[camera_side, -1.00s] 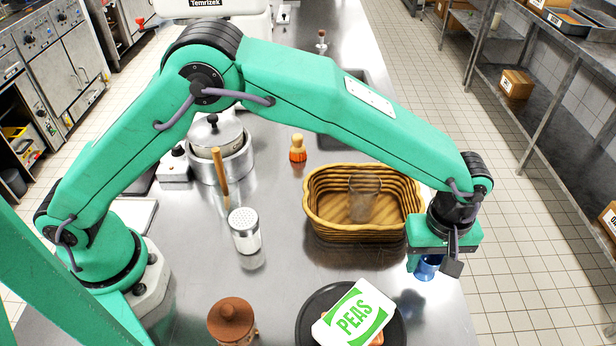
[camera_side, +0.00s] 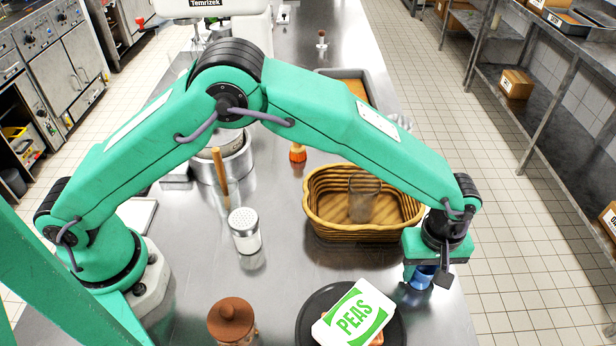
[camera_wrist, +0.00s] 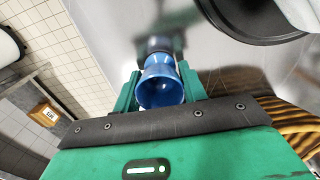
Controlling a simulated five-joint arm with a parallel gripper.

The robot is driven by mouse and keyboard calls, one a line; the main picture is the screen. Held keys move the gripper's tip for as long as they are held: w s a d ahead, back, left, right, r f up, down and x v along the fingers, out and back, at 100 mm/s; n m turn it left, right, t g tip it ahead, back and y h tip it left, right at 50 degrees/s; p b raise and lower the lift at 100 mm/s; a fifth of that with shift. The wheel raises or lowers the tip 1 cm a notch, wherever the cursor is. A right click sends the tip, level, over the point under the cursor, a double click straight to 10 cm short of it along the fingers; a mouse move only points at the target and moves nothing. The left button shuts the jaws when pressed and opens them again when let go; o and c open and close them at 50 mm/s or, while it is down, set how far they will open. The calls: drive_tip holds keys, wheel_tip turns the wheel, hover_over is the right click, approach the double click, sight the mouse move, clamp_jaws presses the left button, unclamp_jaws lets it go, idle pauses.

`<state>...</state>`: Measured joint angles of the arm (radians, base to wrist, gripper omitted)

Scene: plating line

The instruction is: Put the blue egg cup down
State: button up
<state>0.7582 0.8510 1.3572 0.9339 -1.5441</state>
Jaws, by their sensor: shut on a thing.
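The blue egg cup (camera_side: 423,278) is between the fingers of my gripper (camera_side: 427,270) near the right edge of the steel counter. In the wrist view the egg cup (camera_wrist: 161,84) shows its open bowl toward the camera, with a green finger on each side. My gripper (camera_wrist: 158,88) is shut on it. The cup is low over the counter, with its reflection close below; I cannot tell whether its base touches the metal.
A wicker basket (camera_side: 325,222) holding a clear glass (camera_side: 364,198) stands just behind and left of my gripper. A dark pan (camera_side: 310,311) with a PEAS packet (camera_side: 357,315) across it lies in front left. A shaker (camera_side: 244,232) and a brown-lidded jar (camera_side: 231,319) stand farther left.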

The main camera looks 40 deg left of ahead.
drive_tip(key=shift+f, duration=0.15)
drive_tip(key=o, duration=1)
drive_tip(key=shift+c, duration=0.2)
wheel_tip(320, 180, up, 12)
drive_tip(key=shift+r, duration=0.2)
idle(0.3)
